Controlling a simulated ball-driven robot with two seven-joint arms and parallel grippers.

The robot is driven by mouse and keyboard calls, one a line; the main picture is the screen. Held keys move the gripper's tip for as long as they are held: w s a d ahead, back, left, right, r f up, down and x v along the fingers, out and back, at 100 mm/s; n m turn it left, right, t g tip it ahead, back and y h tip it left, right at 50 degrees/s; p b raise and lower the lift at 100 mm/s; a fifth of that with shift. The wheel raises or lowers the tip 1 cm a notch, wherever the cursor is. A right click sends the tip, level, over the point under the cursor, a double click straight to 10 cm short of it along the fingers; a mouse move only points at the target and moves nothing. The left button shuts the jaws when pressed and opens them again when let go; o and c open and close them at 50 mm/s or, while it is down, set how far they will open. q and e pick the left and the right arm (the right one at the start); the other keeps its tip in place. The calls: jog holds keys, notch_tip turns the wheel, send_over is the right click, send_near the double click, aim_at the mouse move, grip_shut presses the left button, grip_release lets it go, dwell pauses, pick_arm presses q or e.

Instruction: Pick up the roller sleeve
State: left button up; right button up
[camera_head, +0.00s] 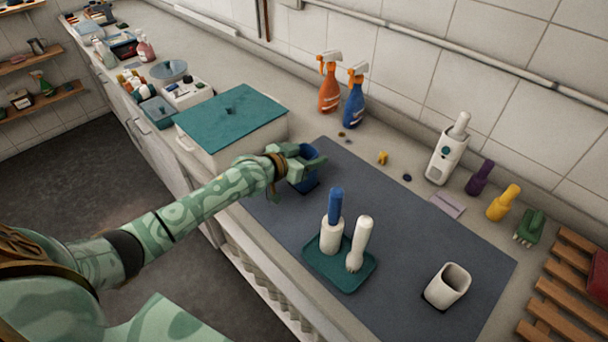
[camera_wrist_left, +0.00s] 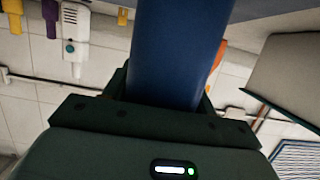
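The roller sleeve appears to be the thick dark-blue cylinder (camera_head: 302,182) near the far left end of the grey-blue mat, beside the lidded box. My left gripper (camera_head: 308,162) is around it, one finger to each side, and partly hides it. In the left wrist view the blue cylinder (camera_wrist_left: 180,50) fills the space between my dark fingers. I see no clear gap there, but cannot tell whether the fingers press on it. Its foot seems to be at the mat. My right gripper is not in view.
A teal tray (camera_head: 362,282) holds a blue-handled item and a white brush. A white cup (camera_head: 446,286) stands on the mat (camera_head: 420,225). A white box with a teal lid (camera_head: 232,116) is left of the gripper. Spray bottles (camera_head: 329,85) and a white device (camera_head: 446,155) line the wall.

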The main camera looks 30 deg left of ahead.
pick_arm(q)
jog(key=shift+c, duration=0.8)
jog(key=shift+r, duration=0.1)
